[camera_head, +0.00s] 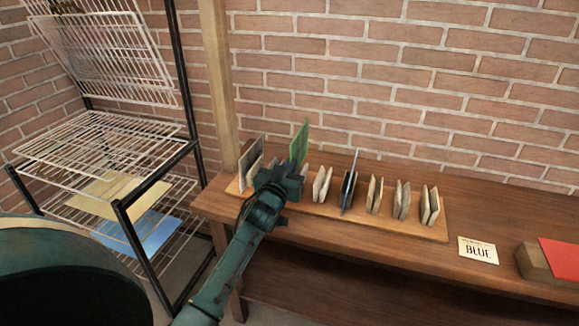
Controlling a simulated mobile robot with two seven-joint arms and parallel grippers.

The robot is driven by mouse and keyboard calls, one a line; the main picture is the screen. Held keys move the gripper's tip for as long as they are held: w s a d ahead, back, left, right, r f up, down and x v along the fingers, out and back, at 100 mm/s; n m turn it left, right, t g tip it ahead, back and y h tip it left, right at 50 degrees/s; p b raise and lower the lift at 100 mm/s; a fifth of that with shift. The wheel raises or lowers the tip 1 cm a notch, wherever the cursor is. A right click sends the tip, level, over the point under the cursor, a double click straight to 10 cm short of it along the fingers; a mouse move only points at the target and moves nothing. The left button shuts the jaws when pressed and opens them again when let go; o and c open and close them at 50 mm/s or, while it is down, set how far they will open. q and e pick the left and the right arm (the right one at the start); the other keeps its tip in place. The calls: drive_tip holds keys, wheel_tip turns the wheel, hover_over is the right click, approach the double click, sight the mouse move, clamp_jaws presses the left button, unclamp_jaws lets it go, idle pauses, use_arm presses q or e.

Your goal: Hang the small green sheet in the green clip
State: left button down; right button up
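The small green sheet (300,142) stands upright near the left end of a row of clips on a wooden board. My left gripper (290,176) is directly in front of the sheet's lower part and hides it. Its fingers are too hidden to tell whether they hold the sheet or whether a clip does. A pale clip (322,184) stands just right of the gripper. No clip is clearly green; one may be hidden behind the gripper. My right gripper is not in view.
The board (420,231) lies on a brown table against a brick wall. A grey sheet (250,160) and a blue-grey sheet (350,180) stand in the row. A "BLUE" card (478,250) and a red sheet (562,260) lie right. A wire rack (100,145) stands left.

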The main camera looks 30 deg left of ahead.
use_arm(q)
drive_tip(key=p+v, duration=0.3)
drive_tip(key=v, duration=0.4)
drive_tip(key=shift+p, duration=0.3)
idle(0.4)
idle(0.4)
